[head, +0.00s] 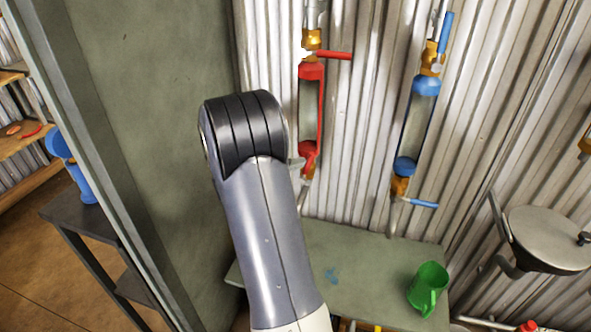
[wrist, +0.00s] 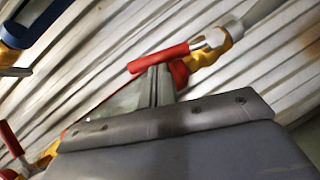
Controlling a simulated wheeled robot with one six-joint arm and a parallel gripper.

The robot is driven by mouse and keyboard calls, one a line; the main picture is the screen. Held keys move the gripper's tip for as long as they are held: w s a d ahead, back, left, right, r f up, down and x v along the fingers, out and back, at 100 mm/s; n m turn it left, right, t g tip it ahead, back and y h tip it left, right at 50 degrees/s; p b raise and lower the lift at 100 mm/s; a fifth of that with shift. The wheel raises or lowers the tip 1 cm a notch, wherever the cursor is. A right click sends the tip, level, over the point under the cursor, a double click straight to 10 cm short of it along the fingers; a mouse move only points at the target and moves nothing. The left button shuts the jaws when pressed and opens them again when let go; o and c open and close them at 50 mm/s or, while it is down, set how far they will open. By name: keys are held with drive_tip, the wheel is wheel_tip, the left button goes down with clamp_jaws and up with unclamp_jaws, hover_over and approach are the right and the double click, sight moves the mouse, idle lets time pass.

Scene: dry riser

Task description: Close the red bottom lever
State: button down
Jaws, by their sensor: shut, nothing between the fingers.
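In the wrist view the red bottom lever (wrist: 158,58) lies roughly along its pipe, beside a brass valve (wrist: 215,52). My gripper (wrist: 160,72) is shut and empty, with its fingertips right at the lever's side; I cannot tell whether they touch.
A blue pipe unit stands to the right, with its top lever (head: 446,33) along the pipe and its bottom lever (head: 423,203) sideways. A green mug (head: 428,287) stands on the table (head: 365,265) below. A wall panel (head: 150,130) is close on the left.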

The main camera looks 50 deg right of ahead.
drive_tip(key=s+m+y+b, duration=0.1)
drive_tip(key=b, duration=0.3)
drive_tip(key=s+d+f+m+t+y+b, duration=0.1)
drive_tip(key=b, duration=0.2)
drive_tip(key=shift+s+d+m+b, duration=0.15)
drive_tip(key=shift+s+m+b, duration=0.1)
drive_tip(key=shift+m+b, duration=0.1)
drive_tip(key=s+f+m+t+y+b, duration=0.1)
drive_tip(key=b, duration=0.2)
drive_tip(key=s+d+f+m+t+y+b, duration=0.1)
drive_tip(key=s+m+t+b, duration=0.1)
drive_tip(key=b, duration=0.2)
drive_tip(key=s+d+f+m+t+y+b, duration=0.1)
drive_tip(key=m+t+b, duration=0.1)
drive_tip(key=b, duration=0.1)
drive_tip(key=shift+s+d+f+y+b, duration=0.1)
drive_tip(key=shift+s+y+b, duration=0.05)
drive_tip(key=shift+y+b, duration=0.2)
drive_tip(key=shift+f, duration=0.1)
drive_tip(key=d+r+p+v, duration=0.1)
drive_tip(key=r+p+v, duration=0.1)
drive_tip(key=v, duration=1.1)
drive_tip(key=shift+d+p, duration=0.25)
drive_tip(key=shift+p, duration=0.65)
drive_tip(key=shift+d, duration=0.1)
